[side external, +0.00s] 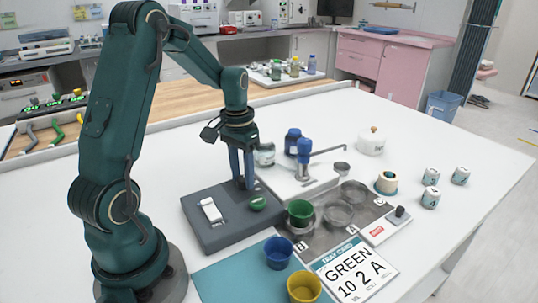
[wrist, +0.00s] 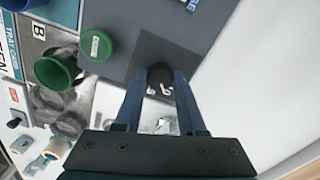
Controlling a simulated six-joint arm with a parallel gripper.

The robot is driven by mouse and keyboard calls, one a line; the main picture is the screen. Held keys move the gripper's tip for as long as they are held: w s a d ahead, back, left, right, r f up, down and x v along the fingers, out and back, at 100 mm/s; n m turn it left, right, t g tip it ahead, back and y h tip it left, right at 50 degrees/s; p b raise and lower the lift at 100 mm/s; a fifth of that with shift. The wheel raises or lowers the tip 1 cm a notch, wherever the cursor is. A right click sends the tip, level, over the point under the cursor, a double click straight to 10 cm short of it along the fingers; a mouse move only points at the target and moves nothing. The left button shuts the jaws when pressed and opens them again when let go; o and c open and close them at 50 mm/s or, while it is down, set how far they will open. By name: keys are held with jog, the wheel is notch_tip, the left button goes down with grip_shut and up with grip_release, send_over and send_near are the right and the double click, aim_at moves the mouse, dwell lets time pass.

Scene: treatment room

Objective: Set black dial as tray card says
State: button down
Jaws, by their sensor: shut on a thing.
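The black dial (wrist: 160,73) is on the grey box (side external: 222,238), between my fingertips in the wrist view; pale marks show beside it. My gripper (side external: 243,183) points down at the back of the box and is shut on the dial. My fingers hide the dial in the side view, and I cannot read its setting. The tray card (side external: 355,270) lies at the front and reads GREEN, 10, 2, A. A round green knob (side external: 258,203) and a white switch (side external: 211,210) are also on the box.
A green cup (side external: 300,212) stands right of the box, near clear round dishes (side external: 338,213). A blue cup (side external: 278,252) and a yellow cup (side external: 304,287) stand in front. A blue-topped dispenser (side external: 304,160) stands behind.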

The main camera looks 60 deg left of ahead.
aim_at(242, 178)
dwell(0.3)
jog(key=c, duration=0.5)
grip_release()
jog(key=shift+r, duration=0.1)
jog(key=shift+a+r, duration=0.1)
jog(key=shift+r, duration=2.4)
